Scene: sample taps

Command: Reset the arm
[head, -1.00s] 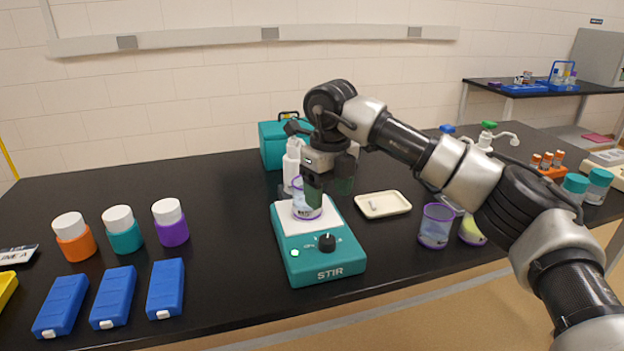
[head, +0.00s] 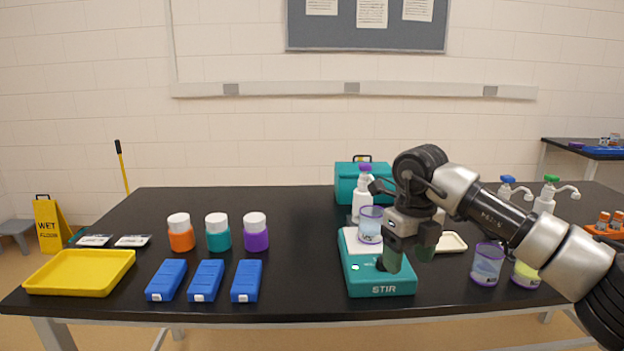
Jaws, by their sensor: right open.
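My right arm comes in from the right side of the head view. Its right gripper (head: 408,256) points down at the front right of the teal stirrer (head: 378,284), with its fingers apart and nothing between them. A clear beaker with a purple rim (head: 370,226) stands on the stirrer's white top, just left of the gripper and apart from it. The gripper hides part of the stirrer's front and its knob. My left gripper does not show.
Two more purple-rimmed beakers, one of them here (head: 487,264), stand right of the stirrer. A cream tray (head: 452,243) lies behind the gripper. Pump bottles stand behind the arm. Orange, teal and purple jars (head: 256,233), blue boxes (head: 247,281) and a yellow tray (head: 80,272) are left.

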